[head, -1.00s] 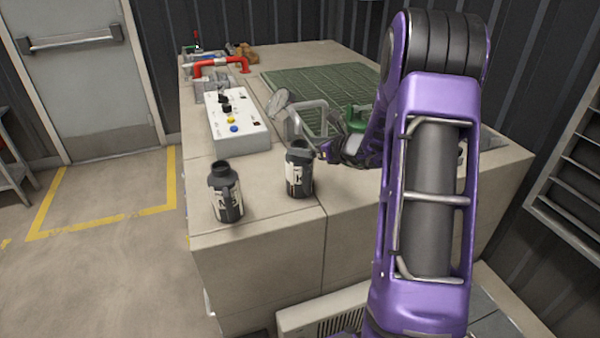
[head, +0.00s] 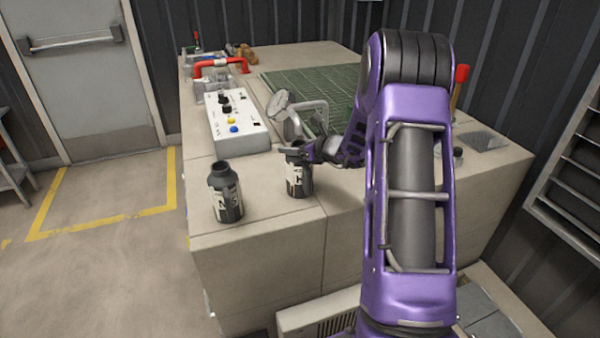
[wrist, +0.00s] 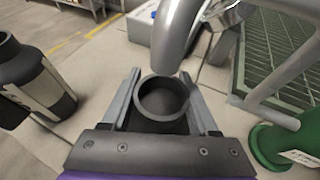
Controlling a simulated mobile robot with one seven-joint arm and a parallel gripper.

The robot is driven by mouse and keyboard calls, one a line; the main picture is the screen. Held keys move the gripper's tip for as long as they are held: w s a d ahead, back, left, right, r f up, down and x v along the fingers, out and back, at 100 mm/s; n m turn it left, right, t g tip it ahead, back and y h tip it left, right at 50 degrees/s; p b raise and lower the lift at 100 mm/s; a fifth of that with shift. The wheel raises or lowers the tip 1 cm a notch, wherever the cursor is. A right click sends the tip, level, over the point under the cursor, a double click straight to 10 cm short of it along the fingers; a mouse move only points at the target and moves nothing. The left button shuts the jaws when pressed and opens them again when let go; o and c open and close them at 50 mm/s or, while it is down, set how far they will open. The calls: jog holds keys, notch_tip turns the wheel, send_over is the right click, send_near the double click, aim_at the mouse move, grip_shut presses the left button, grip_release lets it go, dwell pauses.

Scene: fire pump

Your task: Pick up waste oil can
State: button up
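Two dark cans with pale labels stand upright near the front of the bench; I cannot read which one is the waste oil can. The right can (head: 298,180) is at my gripper, and its round open mouth shows in the wrist view (wrist: 163,98). The left can (head: 226,192) stands apart, also seen at the left of the wrist view (wrist: 32,82). My gripper (wrist: 161,92) is open, with one finger on each side of the right can's neck and small gaps visible. In the head view my gripper (head: 303,152) partly covers that can's top. Its lower body is hidden in the wrist view.
A metal pipe handle with a gauge (head: 279,103) stands close behind the right can and crosses the wrist view (wrist: 176,38). A white control box (head: 236,122) is behind the left can. A green object (wrist: 285,145) sits close at right. The bench (head: 262,215) front is clear.

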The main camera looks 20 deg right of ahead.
jog(key=shift+s+d+f, duration=0.1)
jog(key=shift+f, duration=0.15)
grip_shut()
jog(key=shift+r, duration=0.15)
